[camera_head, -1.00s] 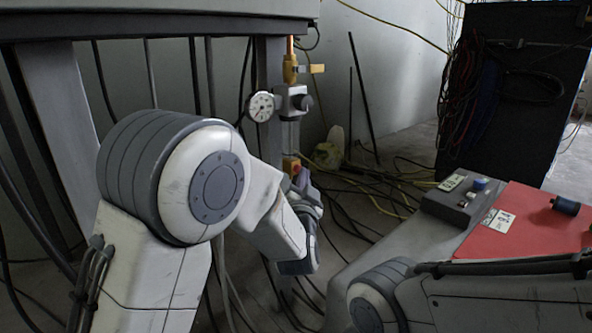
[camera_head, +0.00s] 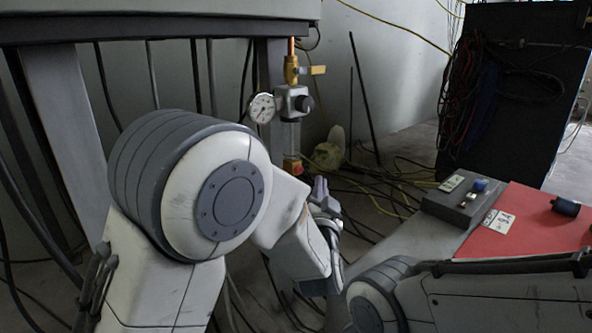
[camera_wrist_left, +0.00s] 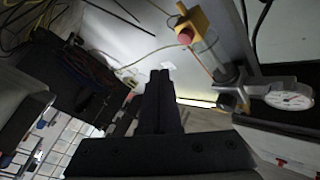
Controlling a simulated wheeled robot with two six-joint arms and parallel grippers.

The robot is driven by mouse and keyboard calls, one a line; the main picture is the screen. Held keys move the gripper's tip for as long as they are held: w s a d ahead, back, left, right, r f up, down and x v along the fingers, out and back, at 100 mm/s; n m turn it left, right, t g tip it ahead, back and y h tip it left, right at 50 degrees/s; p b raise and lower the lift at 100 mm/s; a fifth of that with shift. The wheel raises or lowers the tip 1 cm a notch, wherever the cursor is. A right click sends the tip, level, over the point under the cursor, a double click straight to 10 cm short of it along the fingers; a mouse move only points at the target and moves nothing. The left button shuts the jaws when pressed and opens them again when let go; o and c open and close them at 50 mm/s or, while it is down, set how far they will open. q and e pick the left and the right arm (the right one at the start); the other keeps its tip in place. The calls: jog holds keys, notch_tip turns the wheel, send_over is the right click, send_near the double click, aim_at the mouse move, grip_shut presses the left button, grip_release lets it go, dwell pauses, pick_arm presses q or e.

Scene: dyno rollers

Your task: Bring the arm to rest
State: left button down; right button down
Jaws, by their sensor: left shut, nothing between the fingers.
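My left arm comes in from the left in the head view, its large round joint covering the lower left. My left gripper (camera_head: 320,188) is beyond it, small and partly hidden by the forearm, pointing up near the valve assembly's lower end. The left wrist view shows its two dark fingers (camera_wrist_left: 160,80) together with nothing between them. The valve assembly (camera_head: 292,102) has a yellow lever and a white dial gauge (camera_head: 262,108). The gauge also shows at the right in the left wrist view (camera_wrist_left: 290,96). My right gripper is outside the views.
A black panel (camera_head: 500,95) with hanging cables stands behind. Cables cover the floor. A steel frame leg (camera_head: 62,120) stands at the left.

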pick_arm(q)
jog(key=shift+s+d, duration=0.45)
